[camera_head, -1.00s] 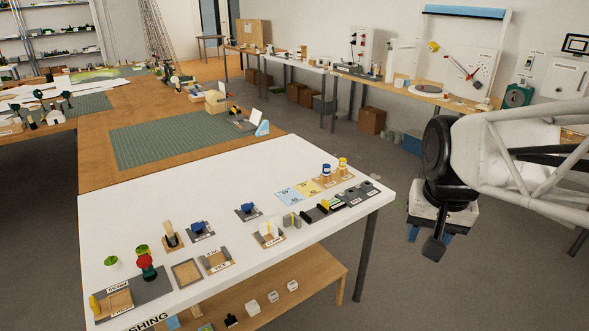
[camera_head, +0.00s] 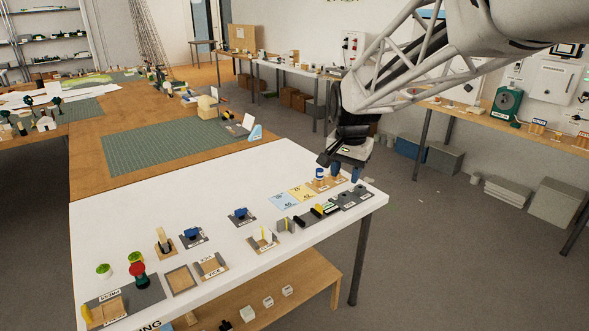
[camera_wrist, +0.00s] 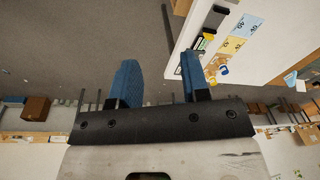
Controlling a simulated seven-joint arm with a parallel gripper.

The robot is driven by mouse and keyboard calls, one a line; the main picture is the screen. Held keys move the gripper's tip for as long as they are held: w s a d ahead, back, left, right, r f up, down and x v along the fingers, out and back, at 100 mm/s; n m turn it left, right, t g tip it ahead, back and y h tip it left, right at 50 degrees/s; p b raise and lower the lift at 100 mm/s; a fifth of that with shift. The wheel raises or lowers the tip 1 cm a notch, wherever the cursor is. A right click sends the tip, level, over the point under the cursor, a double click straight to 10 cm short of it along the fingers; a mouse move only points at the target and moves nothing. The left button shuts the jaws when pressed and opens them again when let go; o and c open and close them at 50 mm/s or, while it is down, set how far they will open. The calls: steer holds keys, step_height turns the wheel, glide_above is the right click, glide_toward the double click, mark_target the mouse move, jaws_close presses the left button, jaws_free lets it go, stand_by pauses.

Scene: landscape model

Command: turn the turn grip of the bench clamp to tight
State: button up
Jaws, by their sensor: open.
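My gripper (camera_head: 345,168) is over the far right corner of the white table (camera_head: 150,215), close to the small blue-capped and yellow-capped pots in the picture. In the wrist view its two blue fingers (camera_wrist: 158,82) are apart with nothing between them. The bench clamp cannot be picked out for sure. Two small blue fixtures on dark plates, one left (camera_head: 192,234) and one in the middle (camera_head: 240,214), stand on the table. A wooden-based piece with a yellow strip (camera_head: 263,236) carries a label too small to read surely. No turn grip shows clearly.
A red-topped post (camera_head: 138,271) and a green-topped piece (camera_head: 135,257) stand at the front left. Blue and yellow cards (camera_head: 283,201) and dark slotted blocks (camera_head: 345,201) lie near the right edge. The table's back part is clear. A green mat (camera_head: 165,146) lies behind.

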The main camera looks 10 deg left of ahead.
steer(key=w+a+f+m, duration=0.1)
steer(key=w+a+f, duration=0.4)
steer(key=w+a, duration=0.5)
steer(key=m+g, duration=0.1)
steer(key=m, duration=0.3)
glide_above(240, 209)
steer(key=f, duration=2)
steer(key=shift+d+f, duration=0.3)
steer(key=shift+f, duration=0.1)
steer(key=shift+a+f, duration=0.2)
steer(key=shift+a, duration=0.05)
steer(key=shift+f, duration=0.15)
steer(key=shift+f, duration=3.75)
jaws_close()
